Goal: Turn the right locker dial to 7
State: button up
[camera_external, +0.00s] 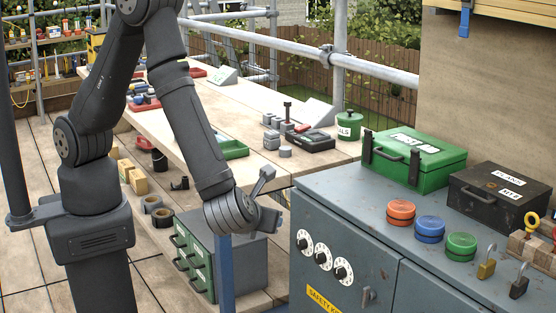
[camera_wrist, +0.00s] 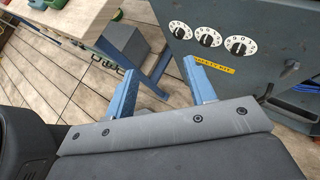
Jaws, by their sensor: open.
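The right locker dial (camera_external: 343,271) is a round white dial with a dark knob, the rightmost of three in a row on the grey locker's front (camera_external: 370,262). In the wrist view the right dial (camera_wrist: 240,45) shows at the upper right, its marks too small to read surely. My gripper (camera_external: 270,195) is left of the locker front and apart from the dials, above the floor. In the wrist view my gripper (camera_wrist: 160,67) has its two blue-grey fingers spread wide with nothing between them. No dial is hidden.
A yellow label (camera_external: 328,301) is below the dials. On the locker top stand a green box (camera_external: 415,165), a black box (camera_external: 498,196), coloured round tins (camera_external: 430,228) and padlocks (camera_external: 487,262). A green drawer unit (camera_external: 195,255) stands left of the locker, below the wooden bench (camera_external: 240,128).

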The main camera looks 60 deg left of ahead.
aim_at(337, 274)
jog(key=d+f+m+t+h, duration=0.3)
jog(key=d+f+m+t, duration=0.2)
jog(key=d+f+m, duration=0.7)
jog(key=shift+m, duration=0.3)
jog(key=x, duration=1.7)
jog(key=shift+a+f, duration=0.35)
jog(key=shift+a, duration=0.05)
jog(key=c, duration=1)
jog(key=shift+o, duration=0.2)
